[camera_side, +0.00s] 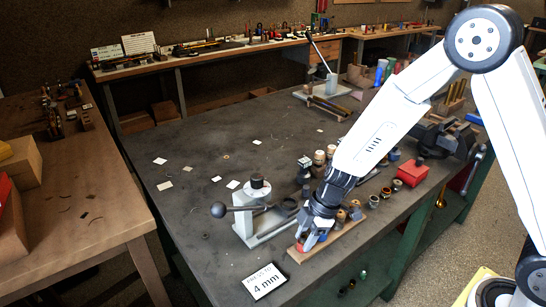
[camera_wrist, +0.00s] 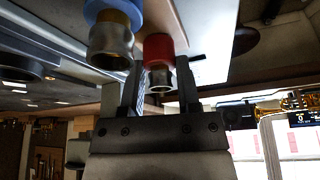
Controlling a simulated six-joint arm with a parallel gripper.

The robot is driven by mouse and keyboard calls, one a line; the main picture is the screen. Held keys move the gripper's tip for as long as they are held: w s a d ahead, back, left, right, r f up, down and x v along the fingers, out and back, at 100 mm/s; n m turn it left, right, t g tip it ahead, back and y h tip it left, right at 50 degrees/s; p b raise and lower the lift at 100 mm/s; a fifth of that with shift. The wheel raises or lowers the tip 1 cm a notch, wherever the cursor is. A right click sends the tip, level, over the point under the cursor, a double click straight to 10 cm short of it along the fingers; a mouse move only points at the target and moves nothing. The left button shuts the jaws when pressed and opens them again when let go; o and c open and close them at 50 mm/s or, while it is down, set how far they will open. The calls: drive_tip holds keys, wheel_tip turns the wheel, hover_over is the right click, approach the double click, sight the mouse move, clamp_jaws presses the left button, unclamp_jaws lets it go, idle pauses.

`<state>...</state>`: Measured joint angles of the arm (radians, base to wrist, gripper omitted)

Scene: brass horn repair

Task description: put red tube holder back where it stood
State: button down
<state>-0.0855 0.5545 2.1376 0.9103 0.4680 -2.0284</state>
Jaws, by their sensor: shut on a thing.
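The red tube holder (camera_wrist: 159,48), a red collar with a metal end, sits between the two fingers of my gripper (camera_wrist: 160,85) in the wrist view. My gripper is shut on it. In the side view my gripper (camera_side: 308,238) is low over the near-left end of a wooden strip (camera_side: 338,237), and a bit of red (camera_side: 300,246) shows by the fingertips. I cannot tell whether the holder touches the strip. A blue tube holder (camera_wrist: 112,35) is close beside the red one in the wrist view.
Several small holders (camera_side: 354,213) stand along the strip. A lever press (camera_side: 258,205) stands just left of my gripper. A "PRESS TO 4 mm" card (camera_side: 265,281) lies near the front edge. A red box (camera_side: 411,173) is to the right.

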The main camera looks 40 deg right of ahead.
drive_tip(key=shift+f, duration=0.15)
idle(0.6)
unclamp_jaws()
drive_tip(key=shift+r, duration=0.2)
drive_tip(key=shift+r, duration=3.35)
drive_tip(key=s+d+r+m+t+h, duration=0.1)
drive_tip(key=s+d+m+h, duration=0.3)
drive_tip(key=s+d+m, duration=0.5)
drive_tip(key=shift+s+d+m, duration=0.3)
drive_tip(key=shift+s+m, duration=0.35)
drive_tip(key=shift+m, duration=2.25)
